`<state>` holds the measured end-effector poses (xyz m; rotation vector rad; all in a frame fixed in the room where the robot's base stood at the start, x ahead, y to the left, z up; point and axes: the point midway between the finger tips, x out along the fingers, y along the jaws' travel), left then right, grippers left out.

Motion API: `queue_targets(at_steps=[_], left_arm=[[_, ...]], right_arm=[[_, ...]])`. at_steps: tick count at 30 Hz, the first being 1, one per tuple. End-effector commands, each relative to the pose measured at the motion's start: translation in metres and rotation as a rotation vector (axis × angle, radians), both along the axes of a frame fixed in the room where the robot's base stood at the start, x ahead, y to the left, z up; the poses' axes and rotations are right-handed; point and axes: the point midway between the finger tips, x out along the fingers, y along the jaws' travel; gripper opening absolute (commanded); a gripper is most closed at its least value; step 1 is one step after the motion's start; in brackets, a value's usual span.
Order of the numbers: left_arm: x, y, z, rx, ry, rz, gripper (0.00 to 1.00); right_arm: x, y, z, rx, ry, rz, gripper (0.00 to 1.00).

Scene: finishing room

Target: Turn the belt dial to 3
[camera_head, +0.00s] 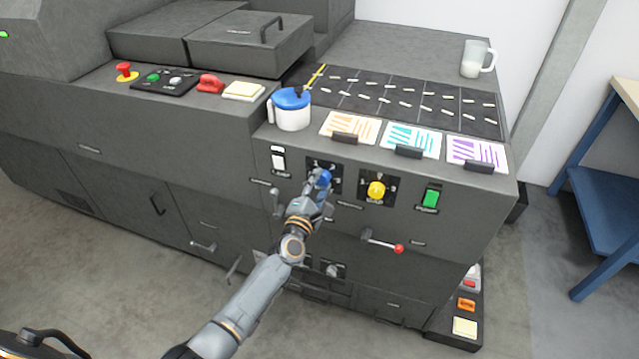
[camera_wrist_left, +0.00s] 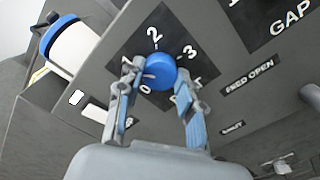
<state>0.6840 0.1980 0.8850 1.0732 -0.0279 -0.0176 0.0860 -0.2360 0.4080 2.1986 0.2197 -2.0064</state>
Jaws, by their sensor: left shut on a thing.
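The blue dial (camera_head: 324,176) sits on a black plate on the machine's front panel, second control from the left. In the left wrist view the round blue dial (camera_wrist_left: 158,68) shows large, with the figures 2 and 3 above and right of it and 0 below left. A short white mark shows on its lower left side; the exact setting is hard to tell. My left gripper (camera_head: 319,184) is at the dial, its two fingers (camera_wrist_left: 156,80) on either side of it, shut on it. The fingers hide some of the scale. My right gripper is not in view.
A yellow knob (camera_head: 376,190) and a green switch (camera_head: 431,198) are right of the dial, and a white switch (camera_head: 278,158) is left. A red-tipped lever (camera_head: 398,248) juts out below. A blue-lidded jar (camera_head: 291,108) and coloured cards (camera_head: 411,138) are on the ledge above.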

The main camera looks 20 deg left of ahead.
Motion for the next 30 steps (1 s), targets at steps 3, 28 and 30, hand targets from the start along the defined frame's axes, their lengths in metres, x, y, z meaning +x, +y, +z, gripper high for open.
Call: queue_targets(at_steps=[3,28,30], left_arm=[[0.000,0.000,-0.001,0.110,-0.001,-0.001,0.05],[0.000,0.000,-0.001,0.898,-0.028,-0.003,0.05],[0.000,0.000,-0.001,0.965,-0.030,-0.003,0.05]], right_arm=[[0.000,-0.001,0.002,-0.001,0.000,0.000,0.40],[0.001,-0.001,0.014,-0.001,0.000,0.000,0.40],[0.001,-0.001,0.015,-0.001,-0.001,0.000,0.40]])
